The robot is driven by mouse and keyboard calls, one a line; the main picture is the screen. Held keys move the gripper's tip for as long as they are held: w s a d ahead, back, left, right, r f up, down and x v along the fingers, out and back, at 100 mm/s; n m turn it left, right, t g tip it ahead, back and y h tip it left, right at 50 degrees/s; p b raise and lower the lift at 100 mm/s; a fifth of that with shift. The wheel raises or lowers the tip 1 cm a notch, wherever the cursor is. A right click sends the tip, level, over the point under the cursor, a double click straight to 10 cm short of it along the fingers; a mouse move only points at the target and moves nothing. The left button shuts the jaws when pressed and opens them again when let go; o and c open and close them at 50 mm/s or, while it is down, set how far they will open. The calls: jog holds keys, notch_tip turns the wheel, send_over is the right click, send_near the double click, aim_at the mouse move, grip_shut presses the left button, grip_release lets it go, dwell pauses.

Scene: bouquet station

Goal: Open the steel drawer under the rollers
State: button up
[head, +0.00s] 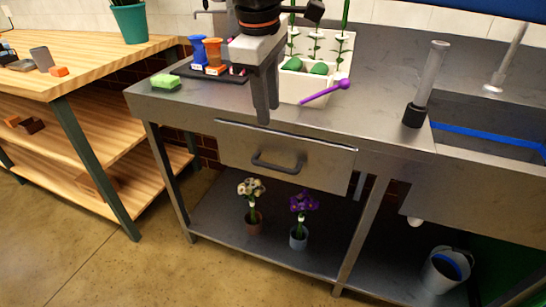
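The steel drawer (232,150) is set under the steel worktop, and its front looks closed. Its dark bar handle (277,166) runs across the middle of the front. My gripper (266,112) points down in front of the worktop, above and slightly left of the handle and apart from it. Its fingers show nearly edge-on, so their gap is unclear; nothing shows between them. No rollers can be made out for certain; a dark tray (183,70) with blue (198,50) and orange (213,53) waisted pieces stands on the worktop above the drawer.
A white box (290,90) with green stems and a purple stick (325,93) stands behind my gripper. A green sponge (165,81) lies left. Two potted flowers (252,197) (300,215) stand on the shelf below. The floor in front is clear; a wooden bench (100,75) stands left.

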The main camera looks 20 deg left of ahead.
aim_at(274, 165)
jog(key=w+f, duration=0.1)
jog(key=f, duration=0.4)
jog(key=w+f, duration=0.1)
jog(key=f, duration=0.5)
jog(key=w+f, duration=0.1)
jog(key=f, duration=0.5)
jog(key=shift+w+d, duration=0.1)
jog(key=shift+d, duration=0.05)
grip_shut()
